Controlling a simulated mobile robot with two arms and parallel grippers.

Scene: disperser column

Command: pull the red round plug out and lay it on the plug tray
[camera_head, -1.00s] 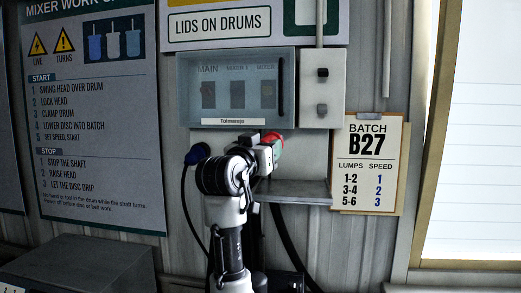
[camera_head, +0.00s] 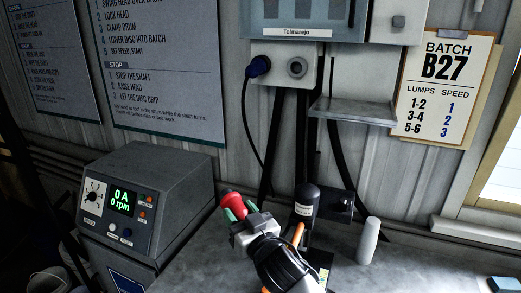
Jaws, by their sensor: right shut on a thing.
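The red round plug (camera_head: 231,199) is out of the socket panel (camera_head: 279,83) and held low in front of the wall, left of the picture's middle. My right gripper (camera_head: 239,211), with green fingertips, is shut on it. The plug points up and to the left. The plug tray seems to be the bare grey shelf (camera_head: 355,111) on the wall, up and to the right of the gripper. The panel's right socket (camera_head: 297,68) is empty. My left gripper is not in view.
A grey control box (camera_head: 150,200) reading 0 A stands left of the gripper. A black cylinder (camera_head: 304,203) and a pale cylinder (camera_head: 368,240) stand on the grey bench (camera_head: 420,262).

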